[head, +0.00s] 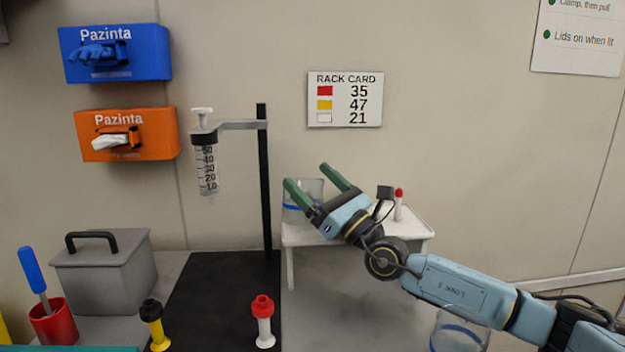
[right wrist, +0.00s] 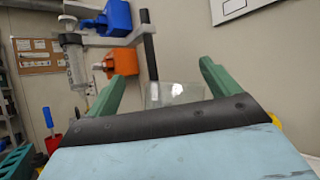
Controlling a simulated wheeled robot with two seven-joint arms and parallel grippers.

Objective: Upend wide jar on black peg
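A clear glass jar with a blue band (head: 293,215) stands on a small white raised shelf (head: 418,222), partly hidden behind my right gripper. My right gripper (head: 308,175) is open, its two green fingers spread in front of and over the jar. In the right wrist view, the jar (right wrist: 174,94) shows between the fingers; neither finger clearly touches it. A second clear jar with a blue band (head: 460,334) is at the bottom right, partly behind my right arm. A yellow peg with a black top (head: 152,312) stands at the lower left. My left gripper is not in view.
A white peg with a red top (head: 263,318) stands on a black board (head: 215,290). A black post (head: 263,170) holds a syringe (head: 204,165). A small red-topped tube (head: 398,204) is on the shelf. A grey box (head: 102,275) and red cup (head: 54,323) are left.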

